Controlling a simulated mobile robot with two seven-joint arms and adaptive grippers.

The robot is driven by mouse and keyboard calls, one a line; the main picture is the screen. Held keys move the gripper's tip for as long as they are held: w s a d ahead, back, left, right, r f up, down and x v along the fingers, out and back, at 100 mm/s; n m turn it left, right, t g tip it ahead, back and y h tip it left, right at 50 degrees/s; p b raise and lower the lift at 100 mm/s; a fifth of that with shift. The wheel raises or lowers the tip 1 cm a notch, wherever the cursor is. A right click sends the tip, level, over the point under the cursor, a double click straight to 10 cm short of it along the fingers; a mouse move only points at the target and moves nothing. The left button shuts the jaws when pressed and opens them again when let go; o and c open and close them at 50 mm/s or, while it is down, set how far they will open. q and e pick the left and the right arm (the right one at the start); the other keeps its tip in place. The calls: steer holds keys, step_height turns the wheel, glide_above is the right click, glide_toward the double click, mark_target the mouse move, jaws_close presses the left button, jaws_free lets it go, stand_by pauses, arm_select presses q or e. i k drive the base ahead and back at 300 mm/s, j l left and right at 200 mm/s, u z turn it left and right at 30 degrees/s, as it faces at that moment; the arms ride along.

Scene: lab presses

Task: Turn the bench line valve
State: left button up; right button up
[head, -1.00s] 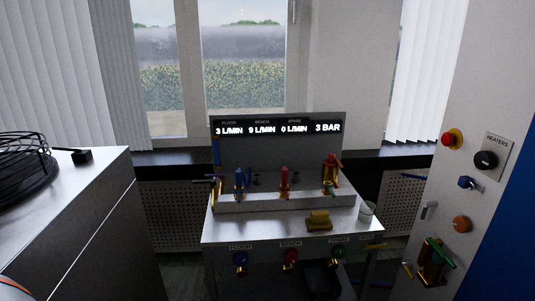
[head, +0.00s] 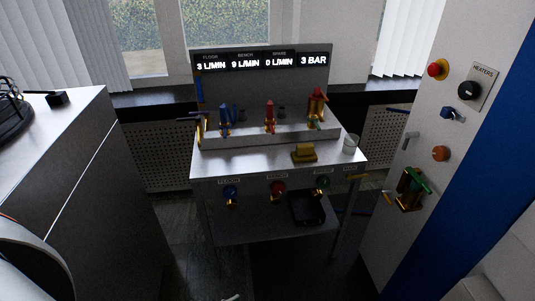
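A steel bench stands in the middle of the head view, with a front panel (head: 250,168) under its top. A red round valve knob (head: 278,188) sits below the label that appears to read BENCH. A blue knob (head: 231,192) is to its left under FLOOR, and a green knob (head: 322,182) is to its right. On the raised ledge behind stand a blue valve (head: 225,117), a red valve (head: 270,116) and a larger red-topped brass fitting (head: 317,105). The display (head: 262,62) reads floor 3, bench 9, spare 0 L/MIN and 3 BAR. Neither gripper is visible.
A yellow block (head: 304,153) and a clear glass (head: 351,144) stand on the bench top. A black tray (head: 307,208) is on the lower shelf. A steel cabinet (head: 70,170) is at left; a heaters panel (head: 420,120) with knobs and a brass valve is at right.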

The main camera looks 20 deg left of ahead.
mark_target(278, 186)
steer(key=i+l+u, duration=0.5)
steer(key=i, duration=0.45)
